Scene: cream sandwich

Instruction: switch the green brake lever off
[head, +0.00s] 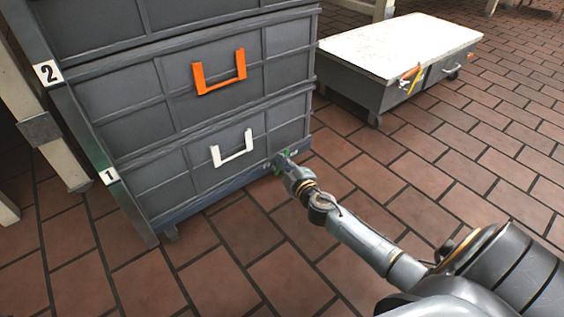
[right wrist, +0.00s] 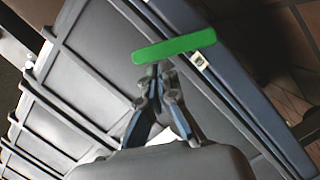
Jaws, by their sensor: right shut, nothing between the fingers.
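The green brake lever (right wrist: 174,47) shows as a flat bar in the right wrist view. It is at the low blue base of a grey drawer cabinet. In the head view only small green bits of the lever (head: 277,170) show around my fingers. My right gripper (head: 284,161) is shut and empty, at the lever by the cabinet's bottom edge. In the right wrist view its fingertips (right wrist: 158,74) are together just below the bar. I cannot tell whether they touch it. My left gripper is not in view.
The cabinet has a white handle (head: 232,148) on drawer 1 and an orange handle (head: 220,73) on drawer 2. A low grey cart with a white top (head: 395,43) stands at the back right. The brick floor (head: 300,265) around my arm is clear.

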